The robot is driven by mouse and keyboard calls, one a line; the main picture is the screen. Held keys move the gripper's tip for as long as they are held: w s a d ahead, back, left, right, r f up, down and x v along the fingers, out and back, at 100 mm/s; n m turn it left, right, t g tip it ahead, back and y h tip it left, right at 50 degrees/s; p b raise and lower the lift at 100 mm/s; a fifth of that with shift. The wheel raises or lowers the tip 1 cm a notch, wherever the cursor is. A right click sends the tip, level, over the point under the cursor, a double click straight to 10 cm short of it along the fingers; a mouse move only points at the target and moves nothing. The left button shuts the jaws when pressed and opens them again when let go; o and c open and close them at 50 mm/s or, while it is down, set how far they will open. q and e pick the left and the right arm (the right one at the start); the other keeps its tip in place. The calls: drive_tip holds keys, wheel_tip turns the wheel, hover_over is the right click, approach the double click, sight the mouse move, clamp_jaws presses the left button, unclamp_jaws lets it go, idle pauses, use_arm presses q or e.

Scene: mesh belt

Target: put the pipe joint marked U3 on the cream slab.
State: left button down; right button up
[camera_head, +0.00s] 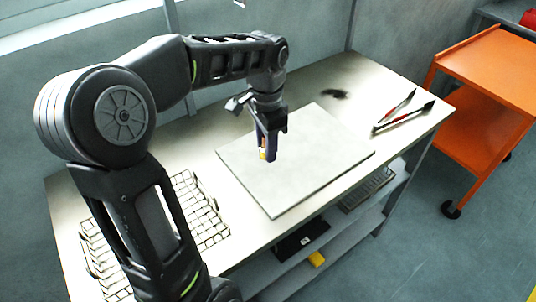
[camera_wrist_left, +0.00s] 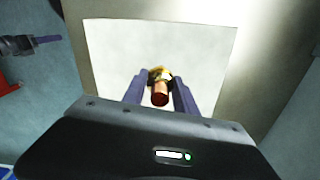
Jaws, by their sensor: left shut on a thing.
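The cream slab (camera_head: 310,180) lies flat on the workbench, and it also fills the middle of the left wrist view (camera_wrist_left: 110,55). My left gripper (camera_head: 266,152) points down over the left part of the slab. It is shut on a small copper-coloured pipe joint (camera_wrist_left: 159,95) with a yellow part. In the head view only a small orange-yellow bit of the joint (camera_head: 263,154) shows between the fingers. I cannot read any marking on it. Whether the joint touches the slab is unclear. My right gripper is not in view.
A wire mesh belt or rack (camera_head: 205,222) lies at the bench's left, partly behind my left arm. Red-handled pliers-like tools (camera_head: 402,112) lie at the right of the bench (camera_head: 310,85). An orange cart (camera_head: 485,65) stands to the right. Most of the slab is bare.

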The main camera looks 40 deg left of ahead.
use_arm(q)
wheel_tip(320, 180, down, 3)
drive_tip(key=shift+f, duration=0.3)
idle(0.4)
drive_tip(key=shift+f, duration=0.25)
drive_tip(key=c, duration=0.9)
unclamp_jaws()
drive_tip(key=shift+c, duration=0.2)
drive_tip(key=shift+r, duration=0.15)
